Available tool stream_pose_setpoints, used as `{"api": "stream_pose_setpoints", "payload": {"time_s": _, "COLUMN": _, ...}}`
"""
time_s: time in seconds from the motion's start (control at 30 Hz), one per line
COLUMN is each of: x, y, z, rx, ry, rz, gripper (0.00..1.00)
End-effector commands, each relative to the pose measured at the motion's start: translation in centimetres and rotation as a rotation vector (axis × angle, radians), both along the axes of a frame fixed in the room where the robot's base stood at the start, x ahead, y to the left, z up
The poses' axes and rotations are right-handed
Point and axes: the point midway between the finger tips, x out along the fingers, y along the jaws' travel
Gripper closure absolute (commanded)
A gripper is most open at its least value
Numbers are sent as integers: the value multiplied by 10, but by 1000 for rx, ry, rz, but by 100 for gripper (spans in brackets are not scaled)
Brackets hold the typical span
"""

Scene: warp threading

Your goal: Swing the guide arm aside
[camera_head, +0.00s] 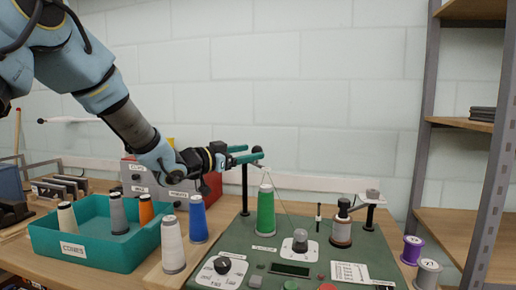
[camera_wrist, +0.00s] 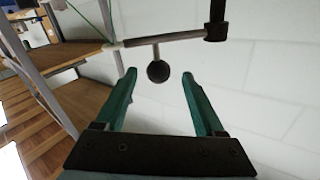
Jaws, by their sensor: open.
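The guide arm shows in the wrist view as a thin grey bar (camera_wrist: 178,38) fixed to a dark post (camera_wrist: 216,22). A short stem with a round black knob (camera_wrist: 157,72) hangs from the bar. In the head view the post (camera_head: 244,192) stands on the green machine, and the bar is mostly hidden behind my gripper. My gripper (camera_head: 252,154) is level with the post's top. Its teal fingers (camera_wrist: 158,76) are open, with the knob between their tips in the wrist view. I cannot tell whether they touch it. Green thread runs by the bar's far end.
The green machine top (camera_head: 325,232) carries a green cone (camera_head: 266,210), a brown spool (camera_head: 342,228) and knobs. A teal tray (camera_head: 88,255) of cones stands left. Blue (camera_head: 198,220) and grey (camera_head: 173,246) cones stand between. A shelf rack rises at right.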

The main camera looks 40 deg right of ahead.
Motion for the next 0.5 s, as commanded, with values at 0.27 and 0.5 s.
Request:
{"api": "stream_pose_setpoints", "payload": {"time_s": 0.27, "x": -1, "y": -48, "z": 2, "rx": 0, "ry": 2, "rz": 0, "gripper": 29}}
{"api": "stream_pose_setpoints", "payload": {"time_s": 0.5, "x": -1, "y": -63, "z": 0, "rx": 1, "ry": 1, "rz": 1, "gripper": 29}}
